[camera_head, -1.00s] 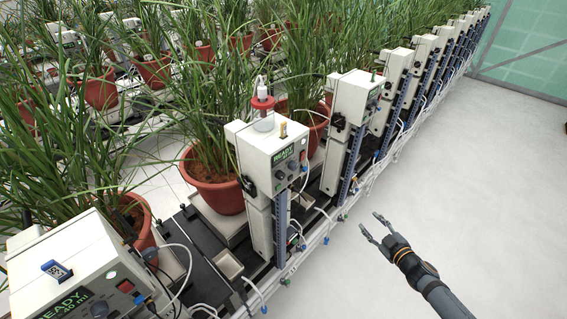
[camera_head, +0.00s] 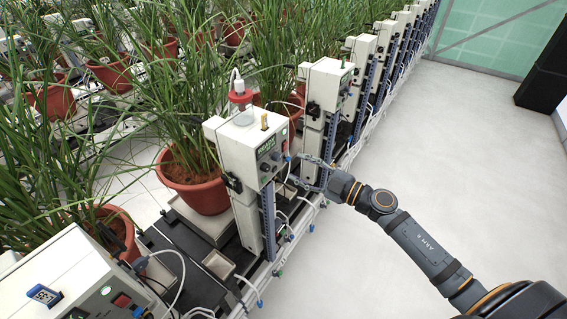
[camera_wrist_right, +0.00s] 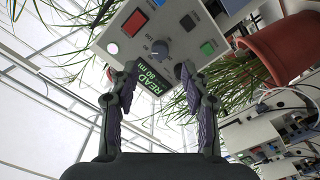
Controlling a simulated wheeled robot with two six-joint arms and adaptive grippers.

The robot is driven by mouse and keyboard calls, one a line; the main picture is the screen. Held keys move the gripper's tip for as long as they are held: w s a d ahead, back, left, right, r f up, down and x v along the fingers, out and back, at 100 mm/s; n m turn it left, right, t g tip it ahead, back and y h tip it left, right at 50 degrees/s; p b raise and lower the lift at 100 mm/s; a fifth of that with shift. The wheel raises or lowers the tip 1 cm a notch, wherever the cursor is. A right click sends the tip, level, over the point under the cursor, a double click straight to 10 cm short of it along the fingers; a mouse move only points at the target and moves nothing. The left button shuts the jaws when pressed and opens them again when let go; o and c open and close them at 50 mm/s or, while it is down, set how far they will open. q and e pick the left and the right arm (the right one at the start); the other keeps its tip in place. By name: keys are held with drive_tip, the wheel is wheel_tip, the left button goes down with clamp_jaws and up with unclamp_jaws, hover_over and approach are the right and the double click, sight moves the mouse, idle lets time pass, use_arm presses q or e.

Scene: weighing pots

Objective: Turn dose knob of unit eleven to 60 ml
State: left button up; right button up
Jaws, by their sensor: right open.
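The white dosing unit (camera_head: 245,150) in front of my right gripper carries a red-capped bottle (camera_head: 241,94) on top. I cannot read a unit number on it. In the right wrist view its panel (camera_wrist_right: 208,22) shows tilted, with a dark dose knob (camera_wrist_right: 160,48), a green READY display (camera_wrist_right: 146,78) with a ml figure too small to trust, and red and green buttons. My right gripper (camera_head: 303,170) is open and empty, close to the panel. In the right wrist view the knob lies just beyond the gap between its fingertips (camera_wrist_right: 158,70); contact is not visible. My left gripper is out of view.
Another unit (camera_head: 75,270) stands at the near left, and a row of similar units (camera_head: 325,85) runs to the back. Red pots (camera_head: 195,192) with tall grass stand behind them. Tubes hang along the bench edge. The pale floor (camera_head: 450,140) at the right is open.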

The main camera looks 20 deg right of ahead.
sight(280, 158)
drive_tip(key=x, duration=0.6)
drive_tip(key=shift+w+p, duration=0.1)
drive_tip(key=shift+p, duration=0.2)
drive_tip(key=shift+c, duration=1.3)
clamp_jaws()
